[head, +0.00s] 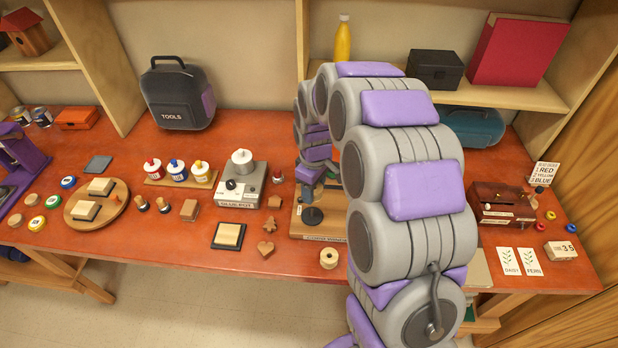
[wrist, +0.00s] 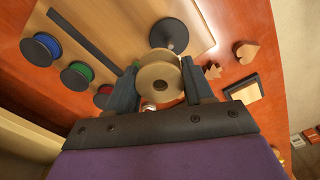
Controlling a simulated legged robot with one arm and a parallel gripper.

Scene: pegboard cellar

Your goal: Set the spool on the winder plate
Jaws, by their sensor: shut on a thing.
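A wooden spool (wrist: 159,80) sits between the two fingers of my gripper (wrist: 165,88) in the wrist view. The fingers are shut on it. Beyond it, the dark round winder plate (wrist: 168,34) with a short upright post lies on a pale wooden board (wrist: 120,25). The spool appears apart from the plate. In the head view the winder plate (head: 312,217) shows left of my arm on the board (head: 303,234). My arm hides the held spool and most of my gripper there.
Blue (wrist: 41,49), green (wrist: 77,75) and red (wrist: 104,96) spools stand along the board.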

